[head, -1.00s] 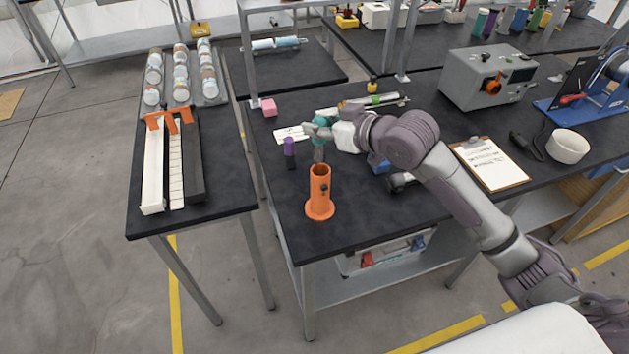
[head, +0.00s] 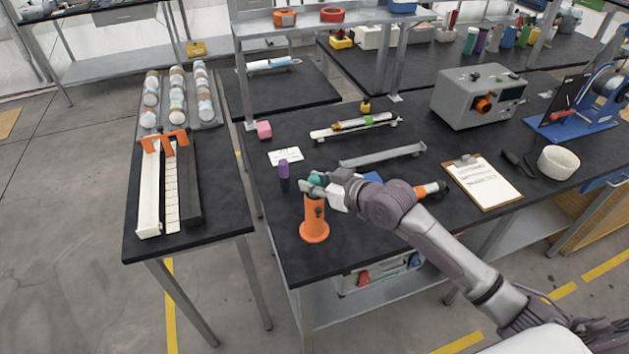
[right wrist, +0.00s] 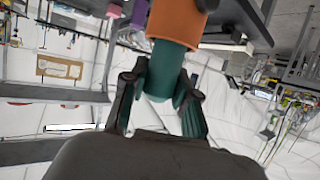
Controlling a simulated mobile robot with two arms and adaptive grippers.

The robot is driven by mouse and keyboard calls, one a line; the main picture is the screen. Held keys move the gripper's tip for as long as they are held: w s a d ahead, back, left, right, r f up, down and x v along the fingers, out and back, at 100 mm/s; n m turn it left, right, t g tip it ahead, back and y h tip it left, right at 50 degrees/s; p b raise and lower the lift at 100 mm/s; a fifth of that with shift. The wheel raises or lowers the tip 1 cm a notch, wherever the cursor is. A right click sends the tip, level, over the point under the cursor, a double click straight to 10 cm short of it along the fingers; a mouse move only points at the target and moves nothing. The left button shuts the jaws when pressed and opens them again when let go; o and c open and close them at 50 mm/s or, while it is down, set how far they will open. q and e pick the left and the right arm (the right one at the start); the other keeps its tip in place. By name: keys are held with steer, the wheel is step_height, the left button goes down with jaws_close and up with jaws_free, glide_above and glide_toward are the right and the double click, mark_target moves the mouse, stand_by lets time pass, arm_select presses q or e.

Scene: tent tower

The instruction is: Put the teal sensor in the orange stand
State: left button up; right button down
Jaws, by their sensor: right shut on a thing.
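The orange stand (head: 313,222) is upright near the front edge of the middle table, a tube on a round foot. My right gripper (head: 318,184) is directly above its mouth, shut on the teal sensor (head: 316,178), of which only the top end shows in the head view. In the right wrist view the teal sensor (right wrist: 163,77) is between the two fingers (right wrist: 160,92), and its far part runs into the orange stand (right wrist: 178,20). How deep it sits is hidden. My left gripper is not in view.
A purple-topped dark cylinder (head: 283,174) stands just left of the stand. A white card (head: 285,156), a pink cube (head: 264,130) and a grey rail (head: 383,156) lie behind. A clipboard (head: 483,182) is to the right.

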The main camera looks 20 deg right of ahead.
steer(key=c, duration=1)
jaws_free()
steer(key=shift+f, duration=0.1)
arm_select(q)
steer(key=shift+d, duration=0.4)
arm_select(e)
steer(key=shift+o, duration=0.6)
steer(key=shift+s+d+r, duration=0.1)
steer(key=shift+r, duration=0.1)
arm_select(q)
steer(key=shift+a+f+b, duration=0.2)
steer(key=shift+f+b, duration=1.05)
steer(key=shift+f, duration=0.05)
arm_select(e)
steer(key=v, duration=1.1)
steer(key=shift+s+r, duration=0.2)
steer(key=shift+s, duration=0.15)
steer(key=shift+d, duration=0.1)
